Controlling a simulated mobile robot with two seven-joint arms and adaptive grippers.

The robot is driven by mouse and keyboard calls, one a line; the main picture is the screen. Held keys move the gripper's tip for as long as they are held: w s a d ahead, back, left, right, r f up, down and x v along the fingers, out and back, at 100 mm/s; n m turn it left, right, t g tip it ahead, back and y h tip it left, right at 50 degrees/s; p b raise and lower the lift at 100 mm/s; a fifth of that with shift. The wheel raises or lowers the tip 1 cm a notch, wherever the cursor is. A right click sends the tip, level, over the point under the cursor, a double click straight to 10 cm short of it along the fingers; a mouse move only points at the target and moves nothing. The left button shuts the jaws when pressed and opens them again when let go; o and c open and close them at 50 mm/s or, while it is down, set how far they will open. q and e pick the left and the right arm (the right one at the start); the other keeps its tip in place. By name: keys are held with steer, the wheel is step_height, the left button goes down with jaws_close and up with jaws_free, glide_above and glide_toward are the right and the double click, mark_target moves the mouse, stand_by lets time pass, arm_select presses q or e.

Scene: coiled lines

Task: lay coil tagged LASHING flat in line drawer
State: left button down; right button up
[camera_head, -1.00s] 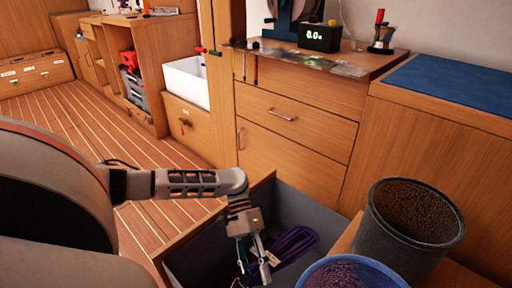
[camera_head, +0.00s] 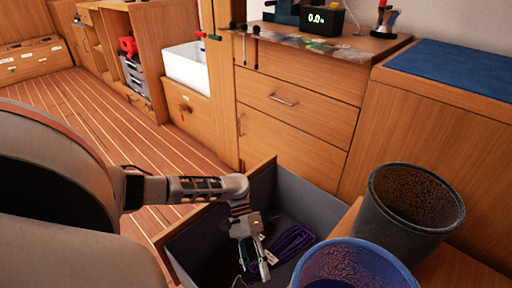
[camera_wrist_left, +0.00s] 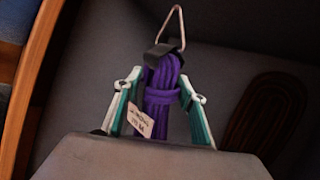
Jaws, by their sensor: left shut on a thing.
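A purple coil (camera_head: 292,242) with a small pale tag hangs in my left gripper (camera_head: 257,264), over the open drawer (camera_head: 317,214) with grey inner walls. In the left wrist view the coil (camera_wrist_left: 163,100) is between the two fingers (camera_wrist_left: 158,104), with a black band and a metal loop at its far end. The tag (camera_wrist_left: 140,121) bears writing too small to read surely. Whether the coil touches the drawer floor I cannot tell. My right gripper is not in view.
A dark brown coil (camera_wrist_left: 265,112) lies on the grey surface at the right of the left wrist view. A blue bin (camera_head: 352,262) and a dark mesh bin (camera_head: 412,215) stand right of the drawer. The wooden cabinet (camera_head: 300,110) stands behind.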

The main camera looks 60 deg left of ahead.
arm_select(q)
steer(key=shift+f, duration=2.15)
steer(key=c, duration=1.2)
jaws_free()
steer(key=shift+o, duration=0.2)
step_height(320, 180, up, 10)
